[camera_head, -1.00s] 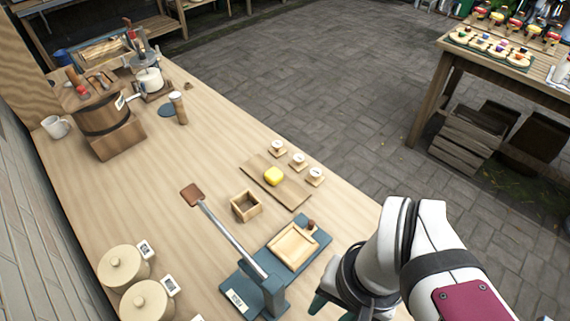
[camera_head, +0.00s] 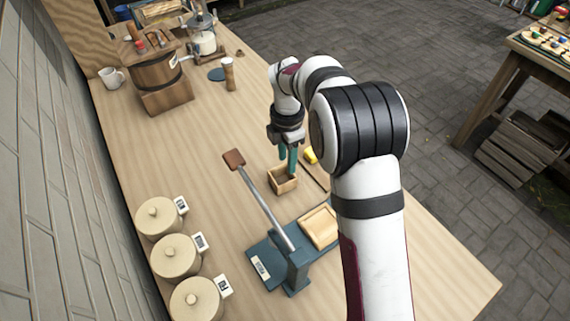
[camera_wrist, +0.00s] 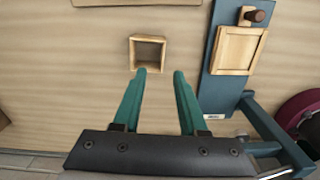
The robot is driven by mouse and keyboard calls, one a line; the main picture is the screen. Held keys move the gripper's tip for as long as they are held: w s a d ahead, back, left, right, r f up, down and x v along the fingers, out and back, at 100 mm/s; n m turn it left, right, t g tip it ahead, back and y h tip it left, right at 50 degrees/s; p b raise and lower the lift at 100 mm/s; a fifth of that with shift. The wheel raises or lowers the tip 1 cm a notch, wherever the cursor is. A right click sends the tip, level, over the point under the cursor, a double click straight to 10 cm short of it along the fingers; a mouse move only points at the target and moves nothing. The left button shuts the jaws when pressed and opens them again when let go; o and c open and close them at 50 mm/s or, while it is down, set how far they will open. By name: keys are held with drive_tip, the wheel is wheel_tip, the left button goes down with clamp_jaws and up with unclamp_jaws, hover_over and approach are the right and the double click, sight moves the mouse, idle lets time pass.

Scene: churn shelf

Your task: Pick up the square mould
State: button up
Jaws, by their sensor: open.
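The square mould (camera_head: 282,186) is a small open-topped wooden box on the bench, between the lever press and the butter board. It also shows in the wrist view (camera_wrist: 148,66), upright and empty, just beyond my fingertips. My gripper (camera_head: 288,168) is pointed down above the mould, with its two green fingers apart. In the wrist view the fingers (camera_wrist: 160,72) are open with nothing between them. The mould appears a little left of the middle of the gap there. The exact height of the fingertips above it is hard to tell.
A blue press (camera_head: 296,265) with a long lever stands in front of the mould, its wooden tray (camera_head: 322,227) beside it. Yellow butter (camera_head: 310,155) is partly hidden by my arm. Lidded crocks (camera_head: 176,256) line the left; a wooden churn (camera_head: 160,85) stands farther back.

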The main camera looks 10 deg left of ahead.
sight(287, 183)
drive_tip(key=f, duration=1)
drive_tip(key=shift+s+d+f, duration=0.1)
drive_tip(key=shift+s, duration=0.15)
clamp_jaws()
